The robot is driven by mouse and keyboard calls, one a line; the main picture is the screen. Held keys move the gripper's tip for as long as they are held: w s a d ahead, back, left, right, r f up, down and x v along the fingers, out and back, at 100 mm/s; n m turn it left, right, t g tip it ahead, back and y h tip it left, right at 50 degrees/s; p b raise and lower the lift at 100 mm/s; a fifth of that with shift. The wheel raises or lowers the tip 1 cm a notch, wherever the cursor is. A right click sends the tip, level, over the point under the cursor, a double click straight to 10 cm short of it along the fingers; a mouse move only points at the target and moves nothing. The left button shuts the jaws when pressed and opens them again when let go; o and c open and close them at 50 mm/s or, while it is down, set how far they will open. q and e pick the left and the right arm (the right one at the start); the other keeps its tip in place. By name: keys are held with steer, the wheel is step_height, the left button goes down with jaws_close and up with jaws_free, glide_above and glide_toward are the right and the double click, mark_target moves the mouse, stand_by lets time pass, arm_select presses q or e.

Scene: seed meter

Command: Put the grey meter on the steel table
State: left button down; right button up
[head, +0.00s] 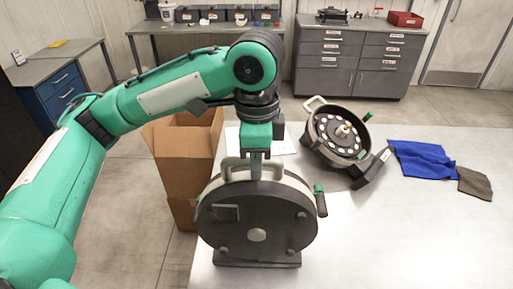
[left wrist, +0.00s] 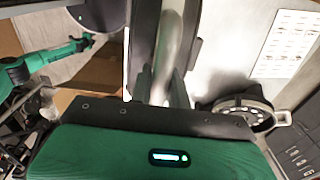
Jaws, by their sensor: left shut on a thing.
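The grey meter (head: 257,222), a round dark grey disc with a pale rim, a flat foot and a green-tipped lever, is upright over the near left part of the steel table (head: 420,235). My left gripper (head: 257,168) is above it, shut on its pale top handle. In the left wrist view the handle (left wrist: 168,45) runs between the fingers (left wrist: 165,92). I cannot tell whether the foot touches the table or hangs just above it. My right gripper is not seen in the head view.
A second meter (head: 338,132), with its holed plate showing, sits tilted farther back on the table. A blue cloth (head: 422,160) and a brown cloth (head: 474,183) lie to its right. A cardboard box (head: 183,160) stands beyond the table's left edge. The table's front right is clear.

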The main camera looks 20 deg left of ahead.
arm_select(q)
steer(key=shift+f, duration=0.5)
steer(key=c, duration=1.8)
jaws_free()
steer(key=shift+f, duration=0.2)
steer(key=o, duration=0.5)
steer(key=shift+s, duration=0.1)
step_height(320, 180, up, 12)
steer(key=shift+r+b, duration=0.1)
steer(key=shift+b, duration=0.25)
